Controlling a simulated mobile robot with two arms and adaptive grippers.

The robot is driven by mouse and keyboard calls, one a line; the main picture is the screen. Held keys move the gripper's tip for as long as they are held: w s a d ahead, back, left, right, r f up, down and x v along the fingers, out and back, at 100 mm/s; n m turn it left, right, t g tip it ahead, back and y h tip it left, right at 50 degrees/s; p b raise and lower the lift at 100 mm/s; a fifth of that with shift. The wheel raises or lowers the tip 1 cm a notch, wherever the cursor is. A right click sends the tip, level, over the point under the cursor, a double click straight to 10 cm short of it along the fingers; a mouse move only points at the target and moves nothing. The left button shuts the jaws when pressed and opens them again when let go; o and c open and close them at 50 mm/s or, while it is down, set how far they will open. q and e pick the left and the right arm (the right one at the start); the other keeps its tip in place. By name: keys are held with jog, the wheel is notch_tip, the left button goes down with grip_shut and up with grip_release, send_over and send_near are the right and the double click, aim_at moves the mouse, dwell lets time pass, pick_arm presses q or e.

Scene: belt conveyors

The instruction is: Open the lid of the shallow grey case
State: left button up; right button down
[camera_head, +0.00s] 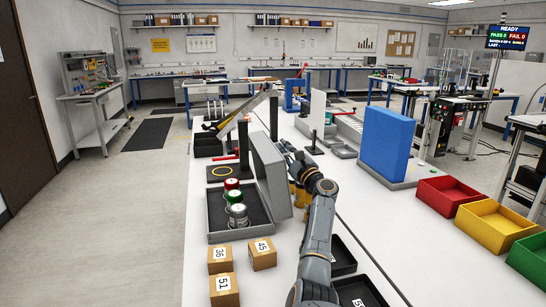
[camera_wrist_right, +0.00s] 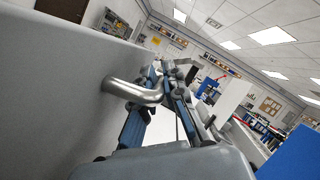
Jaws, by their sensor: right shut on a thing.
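The shallow grey case (camera_head: 217,225) lies on the white bench, left of my right arm. Its lid (camera_head: 272,175) stands raised, roughly upright, along the right side, and the inside shows. A red-topped, a green-topped and a pale-topped metal piece stand in the case. My right gripper (camera_head: 288,153) is at the outer face of the lid, partly hidden behind it. In the right wrist view the gripper (camera_wrist_right: 168,85) is shut on the bent metal handle (camera_wrist_right: 132,91) of the grey lid (camera_wrist_right: 60,85). My left gripper is in neither view.
Several numbered cardboard boxes (camera_head: 262,254) stand in front of the case. A blue block (camera_head: 385,147) stands to the right, beyond my arm. Red (camera_head: 447,197), yellow (camera_head: 495,228) and green (camera_head: 530,258) bins line the right edge. Black trays (camera_head: 343,262) sit beside my forearm.

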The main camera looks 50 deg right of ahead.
jog(key=shift+s+d+f+b, duration=0.45)
jog(key=shift+s+d+b, duration=0.1)
jog(key=shift+d, duration=0.15)
jog(key=c, duration=1.7)
grip_release()
